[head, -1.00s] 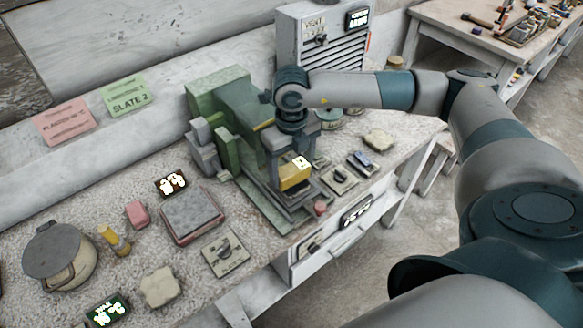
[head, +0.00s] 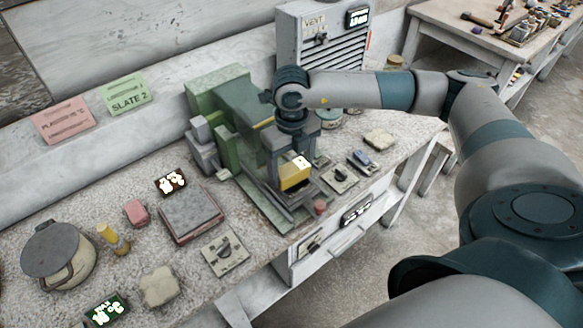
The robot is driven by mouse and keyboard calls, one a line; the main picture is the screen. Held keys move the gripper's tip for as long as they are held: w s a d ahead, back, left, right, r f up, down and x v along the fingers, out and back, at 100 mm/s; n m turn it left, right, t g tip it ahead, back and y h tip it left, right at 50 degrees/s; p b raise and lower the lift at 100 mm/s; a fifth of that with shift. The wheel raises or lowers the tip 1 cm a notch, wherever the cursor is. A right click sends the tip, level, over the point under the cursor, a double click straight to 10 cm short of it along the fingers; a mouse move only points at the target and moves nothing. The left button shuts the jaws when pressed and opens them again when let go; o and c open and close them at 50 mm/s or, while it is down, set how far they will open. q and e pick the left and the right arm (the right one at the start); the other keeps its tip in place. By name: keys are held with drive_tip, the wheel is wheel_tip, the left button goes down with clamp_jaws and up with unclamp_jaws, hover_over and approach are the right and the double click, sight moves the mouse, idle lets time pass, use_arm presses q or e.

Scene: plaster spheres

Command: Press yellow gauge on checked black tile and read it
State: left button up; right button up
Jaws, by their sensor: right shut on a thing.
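The yellow gauge (head: 294,178) is a small block with a pale face on top, at the front of the green machine. My right gripper (head: 291,160) comes down from above and is shut on the gauge. The gauge is low over the dark flat bed of the machine; I cannot tell whether it touches what is under it. No tile with a clear check pattern shows; the gauge and gripper hide the spot below. My left gripper is not in view.
The green machine (head: 232,112) stands close on the left of my right gripper. A grey slab (head: 190,212), a lidded pot (head: 55,255), a yellow-brown bottle (head: 113,239) and a switch plate (head: 225,250) lie to the left. A vented box (head: 300,50) stands behind. The bench's front edge is near.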

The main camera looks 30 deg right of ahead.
drive_tip(key=shift+s+f+b, duration=0.15)
drive_tip(key=shift+f+b, duration=0.1)
drive_tip(key=shift+b, duration=0.05)
idle(1.6)
drive_tip(key=shift+r, duration=0.15)
drive_tip(key=shift+r+p, duration=0.45)
drive_tip(key=shift+r, duration=0.3)
drive_tip(key=shift+r+p, duration=1.1)
drive_tip(key=shift+r, duration=1.65)
